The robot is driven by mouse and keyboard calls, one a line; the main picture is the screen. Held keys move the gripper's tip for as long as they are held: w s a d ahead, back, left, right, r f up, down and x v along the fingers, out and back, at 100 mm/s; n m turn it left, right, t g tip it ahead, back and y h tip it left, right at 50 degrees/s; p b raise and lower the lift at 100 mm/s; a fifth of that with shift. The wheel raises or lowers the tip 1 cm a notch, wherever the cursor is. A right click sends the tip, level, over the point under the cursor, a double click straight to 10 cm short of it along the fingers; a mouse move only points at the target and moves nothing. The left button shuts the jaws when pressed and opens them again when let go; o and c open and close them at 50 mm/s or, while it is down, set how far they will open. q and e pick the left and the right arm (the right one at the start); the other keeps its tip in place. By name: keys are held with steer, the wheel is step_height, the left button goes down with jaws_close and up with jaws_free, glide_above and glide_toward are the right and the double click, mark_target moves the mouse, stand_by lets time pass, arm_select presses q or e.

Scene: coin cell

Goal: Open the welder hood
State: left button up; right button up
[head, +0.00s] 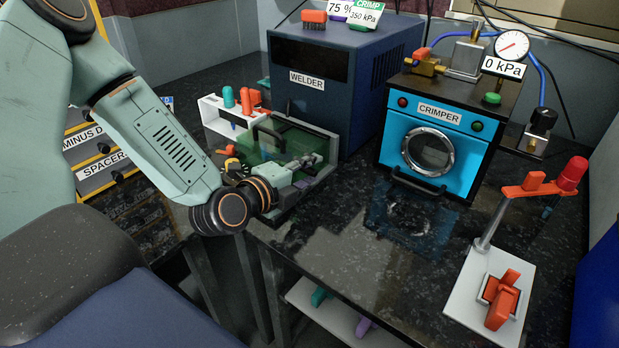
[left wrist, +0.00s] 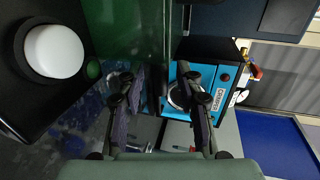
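The welder (head: 318,77) is a dark blue box at the back of the bench. Its hood is a green see-through cover (head: 268,134) in front of it, with a dark bar along its top left side. In the left wrist view the green hood panel (left wrist: 125,30) fills the upper middle, just beyond my fingers. My left gripper (head: 308,162) is at the hood's front right and partly overlaps it. In the left wrist view its two fingers (left wrist: 165,98) are apart. A dark upright bar shows between them; I cannot tell whether they touch it. My right gripper is not in view.
The blue crimper (head: 437,117) stands right of the welder. A white rack (head: 213,113) with coloured tools stands to the left. A white plate with an orange lever (head: 502,299) is at the front right. The dark bench (head: 375,265) is clear in the middle.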

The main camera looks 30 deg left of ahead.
arm_select(q)
steer(key=shift+w+d, duration=0.1)
steer(key=shift+w, duration=0.2)
steer(key=shift+s, duration=0.1)
jaws_close()
stand_by(0.6)
